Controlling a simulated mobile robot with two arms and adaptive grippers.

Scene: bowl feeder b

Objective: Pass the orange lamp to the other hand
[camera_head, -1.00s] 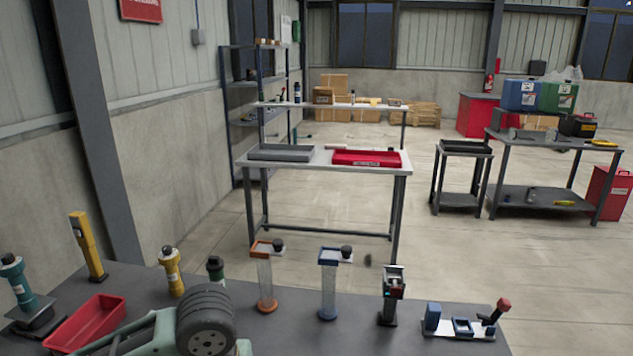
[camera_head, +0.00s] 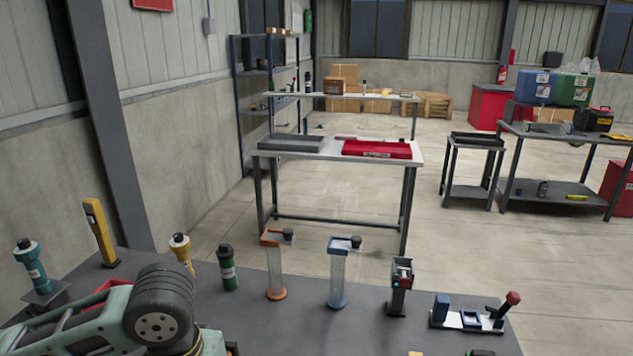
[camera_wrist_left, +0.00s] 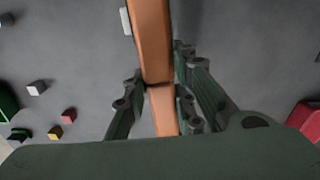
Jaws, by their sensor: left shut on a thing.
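The orange lamp (camera_wrist_left: 154,45) is a long, flat-sided orange bar in the left wrist view. My left gripper (camera_wrist_left: 158,98) is shut on it, with dark green fingers on both sides. The lamp runs up out of the top of that view, so its far end is hidden. In the head view my left arm comes in at the bottom left, and the lamp and the left fingers cannot be made out there. My right gripper is in neither view.
On the dark table (camera_head: 360,300) stand a yellow lamp (camera_head: 98,232), teal (camera_head: 32,265), yellow and green torches (camera_head: 228,268), orange (camera_head: 275,268) and blue-topped tubes (camera_head: 338,272), and a blue-and-white fixture (camera_head: 470,318). My arm partly covers a red tray (camera_head: 100,292). Small blocks (camera_wrist_left: 68,116) lie below the gripper.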

